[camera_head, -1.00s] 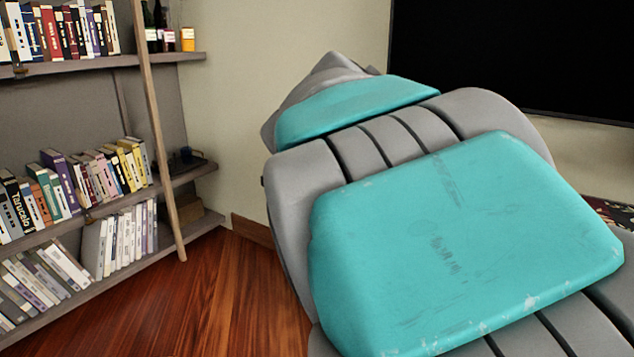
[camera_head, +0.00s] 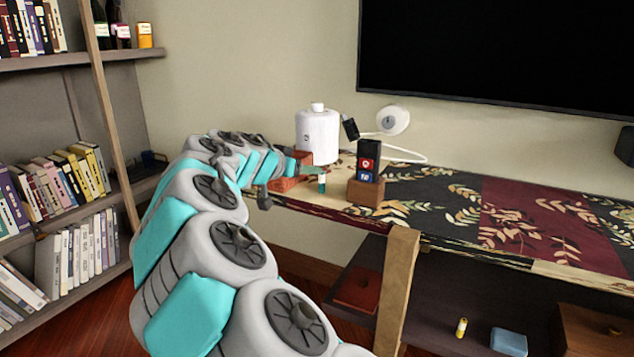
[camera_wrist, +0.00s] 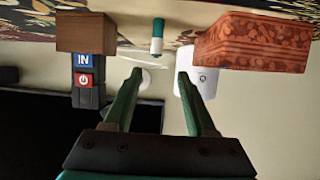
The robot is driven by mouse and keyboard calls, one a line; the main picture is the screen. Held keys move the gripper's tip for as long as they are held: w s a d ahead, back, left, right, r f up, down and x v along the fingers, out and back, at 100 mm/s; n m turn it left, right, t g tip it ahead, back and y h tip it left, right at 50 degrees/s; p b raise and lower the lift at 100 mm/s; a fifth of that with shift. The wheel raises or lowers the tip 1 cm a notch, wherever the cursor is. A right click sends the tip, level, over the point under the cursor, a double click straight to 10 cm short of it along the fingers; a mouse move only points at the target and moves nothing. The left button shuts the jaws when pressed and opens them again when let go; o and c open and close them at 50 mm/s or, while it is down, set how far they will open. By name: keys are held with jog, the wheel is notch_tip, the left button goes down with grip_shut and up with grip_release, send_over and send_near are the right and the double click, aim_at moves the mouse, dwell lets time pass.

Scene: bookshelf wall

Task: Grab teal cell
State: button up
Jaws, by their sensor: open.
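The teal cell (camera_head: 322,184), a small cylinder with a white part, stands upright near the table's front left edge. In the wrist view, which looks upside down, the teal cell (camera_wrist: 157,36) is at top centre. My gripper (camera_wrist: 160,76) is open, its two green fingers pointing at the cell with a gap between them. The cell is beyond the fingertips and roughly in line with the gap, with nothing held. In the head view my arm reaches from the lower middle to the table, and its fingers are small beside the cell.
A wooden block (camera_head: 366,191) bearing a dark labelled device (camera_head: 366,165) stands just right of the cell. A reddish patterned box (camera_wrist: 253,43) is on its other side, and a white canister (camera_head: 317,135) stands behind. A yellow cell (camera_head: 461,327) and a blue box (camera_head: 509,341) are on the lower shelf.

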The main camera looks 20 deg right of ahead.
aim_at(322, 182)
jog(key=x, duration=0.6)
jog(key=shift+s+d+f+p, duration=0.1)
jog(key=shift+s+f+p, duration=0.1)
jog(key=shift+s+p, duration=0.2)
grip_shut()
